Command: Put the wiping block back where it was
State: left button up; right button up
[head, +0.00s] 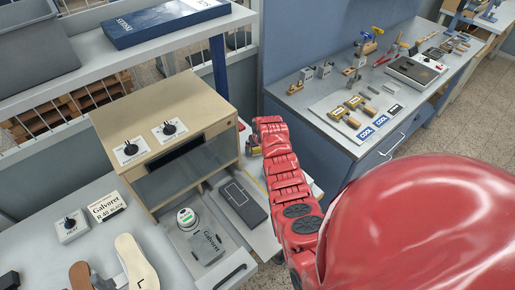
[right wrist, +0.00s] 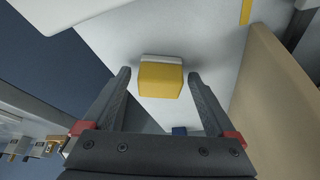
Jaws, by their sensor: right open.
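The wiping block (right wrist: 160,78), yellow with a white underside, lies on a pale surface in the right wrist view. My right gripper (right wrist: 160,76) is open, with one finger on each side of the block and a visible gap to both. No finger is seen touching it. In the head view my red right arm reaches to the right side of the beige machine (head: 207,118). The gripper (head: 253,146) is small and partly hidden there by the arm. My left gripper is not in view.
The machine's beige wall (right wrist: 275,75) stands close on the right in the wrist view. In the head view a dark plate (head: 243,203) lies in front of the machine, and a tool bench (head: 400,145) stands at the back right.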

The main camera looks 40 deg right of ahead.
jog(key=shift+r, duration=0.25)
jog(key=shift+s+r, duration=0.2)
jog(key=shift+r, duration=0.45)
jog(key=b+v, duration=0.4)
jog(key=v, duration=0.6)
jog(key=shift+s+a+r, duration=0.15)
jog(key=shift+s, duration=0.05)
